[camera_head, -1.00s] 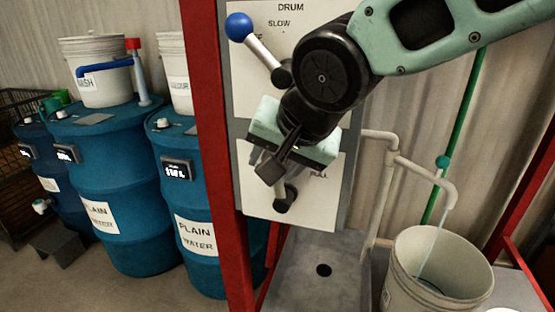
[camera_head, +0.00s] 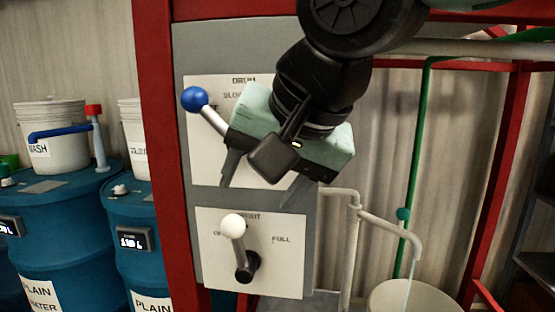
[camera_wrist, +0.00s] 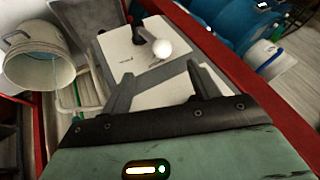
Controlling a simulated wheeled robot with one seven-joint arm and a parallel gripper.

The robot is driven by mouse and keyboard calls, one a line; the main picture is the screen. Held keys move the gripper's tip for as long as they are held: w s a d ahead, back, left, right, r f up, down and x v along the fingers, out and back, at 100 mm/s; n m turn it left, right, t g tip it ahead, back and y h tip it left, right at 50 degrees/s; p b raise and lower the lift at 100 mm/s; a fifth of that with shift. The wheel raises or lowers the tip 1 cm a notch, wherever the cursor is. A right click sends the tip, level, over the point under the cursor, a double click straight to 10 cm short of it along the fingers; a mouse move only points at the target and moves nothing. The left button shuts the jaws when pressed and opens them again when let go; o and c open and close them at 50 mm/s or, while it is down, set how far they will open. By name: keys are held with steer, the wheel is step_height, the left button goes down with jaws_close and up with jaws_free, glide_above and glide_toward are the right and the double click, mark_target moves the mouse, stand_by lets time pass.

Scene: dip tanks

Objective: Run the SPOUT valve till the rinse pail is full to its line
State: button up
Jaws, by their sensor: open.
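The SPOUT valve has a white-knobbed lever (camera_head: 240,248) on the lower white panel (camera_head: 285,262). Its knob points up and slightly left, between the marks at left and FULL at right. The white knob also shows in the wrist view (camera_wrist: 170,48). My gripper (camera_head: 262,182) is open and empty, above the lever and apart from it. The rinse pail (camera_head: 415,297) stands under the spout pipe (camera_head: 398,228), cut off by the bottom edge. A thin stream falls from the spout. The wrist view shows the pail (camera_wrist: 35,50) tilted in picture; its fill line is not readable.
A blue-knobbed DRUM lever (camera_head: 203,110) is on the upper panel, just left of my gripper. A red frame post (camera_head: 165,150) stands left of the panels. Blue drums (camera_head: 60,225) with white pails stand farther left.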

steer(key=v, duration=0.5)
steer(key=s+d+f+n+g+h, duration=0.1)
steer(key=s+d+f+n, duration=0.1)
steer(key=d+f, duration=0.3)
steer(key=s+d+f+n+g+h, duration=0.2)
steer(key=d+f, duration=0.4)
steer(key=f, duration=0.7)
steer(key=s+d+f+n+g+h, duration=0.1)
steer(key=s+d+f+n+g, duration=0.1)
steer(key=s+d+f, duration=0.3)
step_height(320, 180, down, 4)
steer(key=shift+s+d+r+n, duration=0.1)
steer(key=shift+s+d+n, duration=0.25)
steer(key=shift+n, duration=0.35)
steer(key=shift+a, duration=0.1)
stand_by(4.2)
